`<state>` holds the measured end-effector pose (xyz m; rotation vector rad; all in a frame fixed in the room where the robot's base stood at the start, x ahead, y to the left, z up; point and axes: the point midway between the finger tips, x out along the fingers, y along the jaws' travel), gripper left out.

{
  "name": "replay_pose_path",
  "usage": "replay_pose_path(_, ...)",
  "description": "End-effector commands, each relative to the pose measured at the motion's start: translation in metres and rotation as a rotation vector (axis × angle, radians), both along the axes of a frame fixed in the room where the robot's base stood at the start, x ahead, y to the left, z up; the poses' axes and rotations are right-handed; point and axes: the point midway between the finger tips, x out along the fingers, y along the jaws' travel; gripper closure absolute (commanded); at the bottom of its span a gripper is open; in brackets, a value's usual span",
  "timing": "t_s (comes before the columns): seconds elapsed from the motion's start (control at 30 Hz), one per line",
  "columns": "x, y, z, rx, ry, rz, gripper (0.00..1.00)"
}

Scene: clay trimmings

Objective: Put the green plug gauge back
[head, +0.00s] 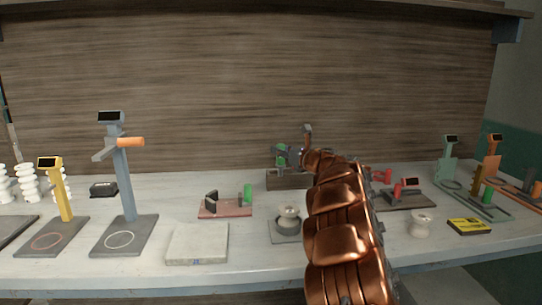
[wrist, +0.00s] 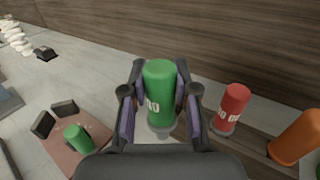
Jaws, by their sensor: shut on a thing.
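The green plug gauge (wrist: 160,82) is upright between the two fingers of my gripper (wrist: 160,95), which is shut on it. Pale lettering shows on its side, and a grey metal end shows below the green part. In the head view my gripper (head: 284,156) and the green gauge (head: 281,148) are at the dark wooden rack (head: 287,182). The rack also shows in the wrist view (wrist: 256,146). I cannot tell whether the gauge's lower end is in the rack or just above it. My arm hides the rack's right part in the head view.
A red gauge (wrist: 232,106) and an orange one (wrist: 297,138) stand to the right of the held gauge. Left of the rack, a reddish base (head: 226,209) carries a green cylinder (head: 247,192). A grey stand (head: 124,180) is further left. The wooden wall is behind.

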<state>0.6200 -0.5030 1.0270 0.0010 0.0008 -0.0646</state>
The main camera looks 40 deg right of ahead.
Motion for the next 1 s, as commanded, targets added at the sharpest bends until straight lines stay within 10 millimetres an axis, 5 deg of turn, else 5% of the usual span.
replay_pose_path(0.53,0.056,-0.021,-0.004,-0.001,-0.001,0.006,1.0)
replay_pose_path(0.83,0.067,-0.027,-0.006,-0.001,-0.002,0.002,1.0)
replay_pose_path(1.0,0.067,-0.027,-0.028,0.003,0.003,0.002,1.0)
